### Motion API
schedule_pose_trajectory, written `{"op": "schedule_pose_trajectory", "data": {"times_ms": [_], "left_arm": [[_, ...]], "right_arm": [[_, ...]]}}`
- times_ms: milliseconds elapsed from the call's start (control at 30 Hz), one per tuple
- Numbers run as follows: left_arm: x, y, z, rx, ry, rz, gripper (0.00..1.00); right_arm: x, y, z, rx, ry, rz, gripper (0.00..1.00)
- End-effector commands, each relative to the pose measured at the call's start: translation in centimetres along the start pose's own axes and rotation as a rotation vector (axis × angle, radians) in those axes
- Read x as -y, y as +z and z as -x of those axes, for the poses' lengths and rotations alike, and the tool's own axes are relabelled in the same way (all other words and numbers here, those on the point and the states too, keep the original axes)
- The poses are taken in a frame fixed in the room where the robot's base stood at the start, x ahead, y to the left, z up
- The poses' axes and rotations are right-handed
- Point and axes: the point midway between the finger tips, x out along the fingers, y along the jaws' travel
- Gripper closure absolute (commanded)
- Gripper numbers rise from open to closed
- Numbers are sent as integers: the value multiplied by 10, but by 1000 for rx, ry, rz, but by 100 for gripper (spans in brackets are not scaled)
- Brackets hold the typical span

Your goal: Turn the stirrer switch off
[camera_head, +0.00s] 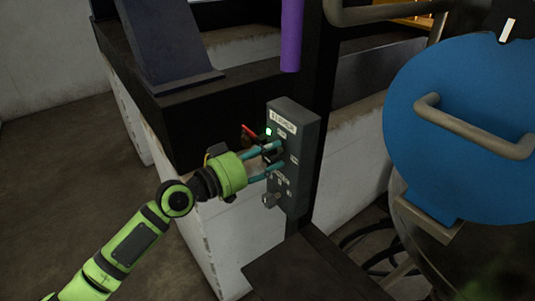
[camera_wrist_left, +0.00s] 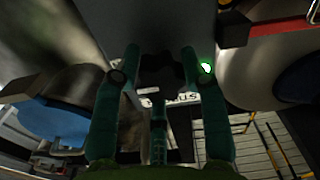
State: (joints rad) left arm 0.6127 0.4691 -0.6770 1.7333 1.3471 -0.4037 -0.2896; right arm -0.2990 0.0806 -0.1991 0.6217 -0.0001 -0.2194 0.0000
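The stirrer switch box (camera_head: 300,118) is a tall grey box on a dark post, with a white label at its top and a lit green lamp (camera_head: 268,131). The lamp also glows in the left wrist view (camera_wrist_left: 207,67). A dark switch knob (camera_wrist_left: 160,74) sits between the fingertips in the left wrist view. The fingers flank it; I cannot make out firm contact. The switch's pointing direction is hard to read. My right gripper is not in view.
A grey knob (camera_head: 270,200) sits lower on the box. A red-handled part (camera_head: 250,132) is just left of the box. A blue round cover (camera_head: 455,130) with a grey handle stands at right. A purple pipe (camera_head: 291,35) hangs above. Floor at left is clear.

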Motion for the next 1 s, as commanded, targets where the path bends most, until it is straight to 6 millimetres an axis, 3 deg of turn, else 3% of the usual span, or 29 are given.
{"op": "schedule_pose_trajectory", "data": {"times_ms": [467, 1000], "left_arm": [[0, -4, 0, -9, 0, 94, 90], [1, -7, 0, -13, 1, 566, 90]], "right_arm": [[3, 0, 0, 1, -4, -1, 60], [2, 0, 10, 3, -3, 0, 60]]}}
